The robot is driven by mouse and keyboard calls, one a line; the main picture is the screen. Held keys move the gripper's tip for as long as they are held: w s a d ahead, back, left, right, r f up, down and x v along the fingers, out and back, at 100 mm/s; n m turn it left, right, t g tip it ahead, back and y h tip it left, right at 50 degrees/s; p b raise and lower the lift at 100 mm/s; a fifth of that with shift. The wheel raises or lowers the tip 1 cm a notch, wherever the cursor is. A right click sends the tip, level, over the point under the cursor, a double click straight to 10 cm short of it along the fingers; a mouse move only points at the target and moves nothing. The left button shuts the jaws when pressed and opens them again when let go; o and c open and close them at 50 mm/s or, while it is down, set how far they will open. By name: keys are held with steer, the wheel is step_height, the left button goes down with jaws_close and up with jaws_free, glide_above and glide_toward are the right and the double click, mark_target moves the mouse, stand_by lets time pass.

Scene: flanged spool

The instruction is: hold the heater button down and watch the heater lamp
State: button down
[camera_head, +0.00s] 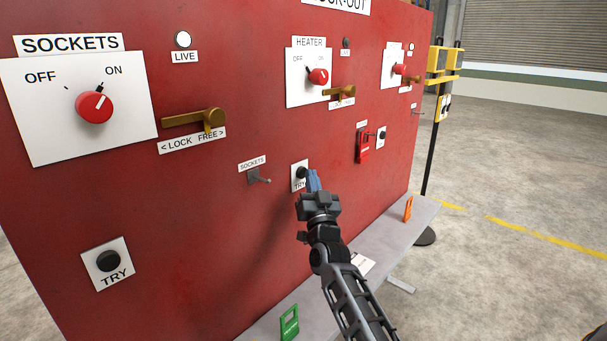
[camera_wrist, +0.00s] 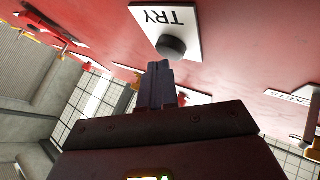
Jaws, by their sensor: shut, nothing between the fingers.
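The heater button is the black TRY button (camera_head: 301,173) on a white plate below the HEATER panel (camera_head: 309,92). The wrist view also shows a black TRY button (camera_wrist: 171,47). My gripper (camera_head: 313,181) is shut and empty, with its blue-grey fingertips at the right edge of that button. In the wrist view the fingertips (camera_wrist: 159,70) end right beside the button; I cannot tell whether they touch it or whether it is pressed in. The heater lamp (camera_head: 346,43), above the LIVE label right of the HEATER panel, looks dark.
The SOCKETS lamp (camera_head: 183,39) looks pale white. A brass lever (camera_head: 340,92) sticks out under the heater's red knob (camera_head: 318,77). A small metal lever (camera_head: 258,177) is left of the button. A grey shelf (camera_head: 385,232) below holds green and orange tags.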

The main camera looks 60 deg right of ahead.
steer(key=shift+w+d, duration=0.1)
steer(key=shift+w, duration=0.35)
stand_by(2.4)
steer(key=shift+s, duration=0.1)
stand_by(0.6)
steer(key=shift+s+a, duration=0.2)
steer(key=shift+s, duration=0.6)
steer(key=shift+s+a+b, duration=0.2)
steer(key=shift+s+b, duration=0.1)
steer(key=shift+s, duration=0.5)
steer(key=shift+s+a+b, duration=0.2)
steer(key=shift+s+b, duration=0.05)
steer(key=shift+s, duration=0.6)
steer(key=shift+s+a+b, duration=0.2)
steer(key=shift+s+b, duration=0.1)
steer(key=shift+s, duration=0.5)
